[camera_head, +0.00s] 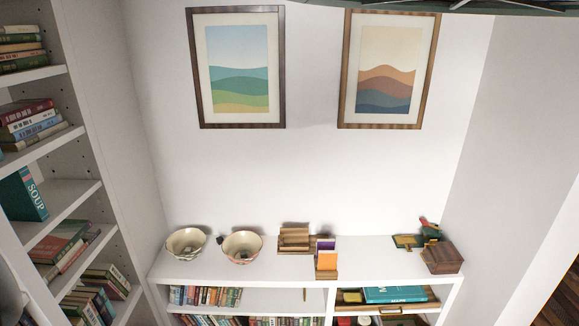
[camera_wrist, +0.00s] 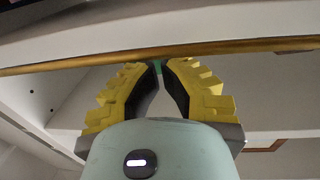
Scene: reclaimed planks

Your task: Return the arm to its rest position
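My gripper (camera_wrist: 161,66) shows in the wrist view, with two ridged yellow fingers above a pale green body. The fingers lean toward each other and their tips are close together. A small patch of green shows between the tips. I cannot tell whether it is a held thing or background. A thin gold-brown bar or edge crosses the view right by the fingertips, and contact is unclear. My gripper is not clearly visible in the head view.
A low white bookcase (camera_head: 262,272) stands against the back wall, bearing two bowls (camera_head: 186,243) (camera_head: 242,246), small wooden stands and a brown box (camera_head: 442,257). A tall bookcase (camera_head: 97,150) stands at left. Two framed pictures (camera_head: 192,70) (camera_head: 429,70) hang above. The wall between is bare.

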